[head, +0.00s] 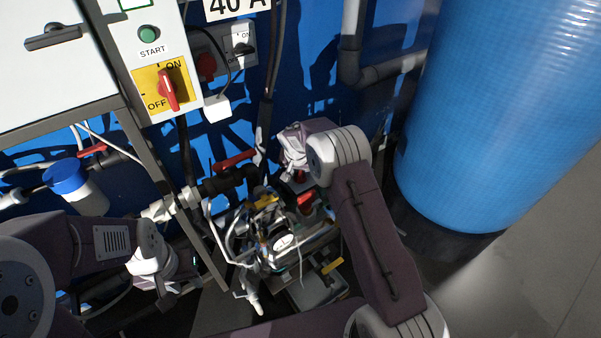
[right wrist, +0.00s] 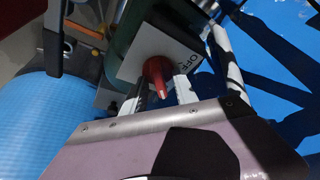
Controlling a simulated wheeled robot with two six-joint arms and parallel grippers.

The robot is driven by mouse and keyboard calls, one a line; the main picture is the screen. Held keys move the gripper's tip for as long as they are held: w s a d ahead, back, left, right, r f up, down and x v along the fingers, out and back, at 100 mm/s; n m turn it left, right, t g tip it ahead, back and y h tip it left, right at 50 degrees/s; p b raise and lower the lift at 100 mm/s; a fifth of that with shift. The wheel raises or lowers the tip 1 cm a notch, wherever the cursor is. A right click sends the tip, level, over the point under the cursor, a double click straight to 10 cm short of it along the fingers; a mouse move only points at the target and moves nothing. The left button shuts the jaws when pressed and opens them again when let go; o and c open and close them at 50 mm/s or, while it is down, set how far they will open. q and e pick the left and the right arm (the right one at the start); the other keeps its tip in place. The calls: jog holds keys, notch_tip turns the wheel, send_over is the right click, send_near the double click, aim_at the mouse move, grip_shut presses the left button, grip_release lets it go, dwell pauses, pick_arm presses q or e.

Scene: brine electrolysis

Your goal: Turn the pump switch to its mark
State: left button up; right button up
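In the right wrist view a red switch knob (right wrist: 157,75) sits on a pale square plate (right wrist: 140,52) with the word OFF beside it. My right gripper (right wrist: 163,92) has one pale finger on each side of the knob. The fingers stand apart; contact with the knob is not clear. In the head view my right gripper (head: 290,150) is low over the pump area, and a small red part (head: 300,176) shows just beneath it. The switch's mark cannot be made out. My left gripper (head: 175,283) is low at the left, its fingers too hidden to read.
A panel (head: 160,20) carries a green START button (head: 148,34) and a red ON/OFF switch (head: 168,90) on a yellow plate. Red-handled valves (head: 234,161), pipes and cables crowd the middle. A large blue tank (head: 500,110) stands at the right, with open floor beyond.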

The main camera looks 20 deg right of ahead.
grip_shut()
jog(key=shift+r, duration=0.1)
